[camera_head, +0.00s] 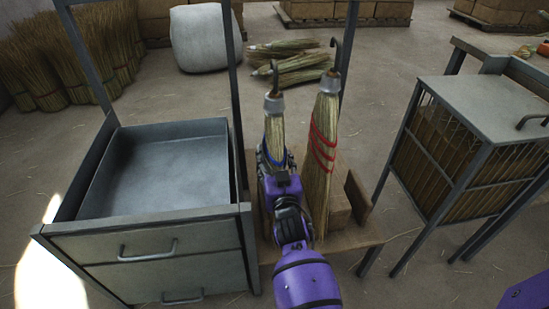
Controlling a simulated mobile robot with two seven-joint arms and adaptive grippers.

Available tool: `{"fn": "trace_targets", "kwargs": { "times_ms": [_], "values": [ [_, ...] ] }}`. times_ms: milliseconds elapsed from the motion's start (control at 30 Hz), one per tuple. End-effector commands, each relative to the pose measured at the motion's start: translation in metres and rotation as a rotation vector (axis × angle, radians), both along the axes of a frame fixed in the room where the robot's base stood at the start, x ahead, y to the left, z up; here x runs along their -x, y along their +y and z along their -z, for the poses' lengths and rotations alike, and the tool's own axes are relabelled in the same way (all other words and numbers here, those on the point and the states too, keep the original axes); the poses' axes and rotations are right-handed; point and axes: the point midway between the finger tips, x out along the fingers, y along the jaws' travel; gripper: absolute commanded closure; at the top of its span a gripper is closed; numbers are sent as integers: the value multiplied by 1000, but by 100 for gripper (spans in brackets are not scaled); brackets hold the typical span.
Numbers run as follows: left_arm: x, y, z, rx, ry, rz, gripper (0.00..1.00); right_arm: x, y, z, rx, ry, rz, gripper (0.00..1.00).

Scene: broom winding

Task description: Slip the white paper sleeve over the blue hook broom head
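The blue hook broom head (275,127) stands upright at the middle, with blue winding, a grey collar and a dark hook on top. My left gripper (275,160) is at its blue-wound part, with finger parts showing on both sides of the straw. Whether the fingers press on it cannot be told. My gripper and purple arm hide the broom's lower part. Another broom head (322,135) with red winding and a hook stands just right of it. I do not make out a white paper sleeve. My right gripper is out of view.
A metal tray (160,208) over a drawer unit (150,262) stands left. Thin uprights (233,70) rise behind the brooms. Loose straw bundles (292,66) and a white bale (205,38) lie behind on the floor.

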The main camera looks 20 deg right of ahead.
Motion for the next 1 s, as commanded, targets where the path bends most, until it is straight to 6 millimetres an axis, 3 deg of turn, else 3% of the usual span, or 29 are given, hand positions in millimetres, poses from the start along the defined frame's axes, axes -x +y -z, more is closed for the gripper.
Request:
{"fn": "trace_targets", "kwargs": {
  "times_ms": [767, 800, 967, 1000],
  "values": [
    [2, 0, 7, 0, 7, 1, 48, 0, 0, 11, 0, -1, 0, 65],
    [2, 0, 7, 0, 7, 2, 48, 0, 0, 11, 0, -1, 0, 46],
    [3, 0, 8, -1, 8, 3, 48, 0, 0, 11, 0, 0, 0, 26],
    [3, 0, 8, -1, 8, 3, 48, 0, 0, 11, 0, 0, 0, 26]
  ]
}}
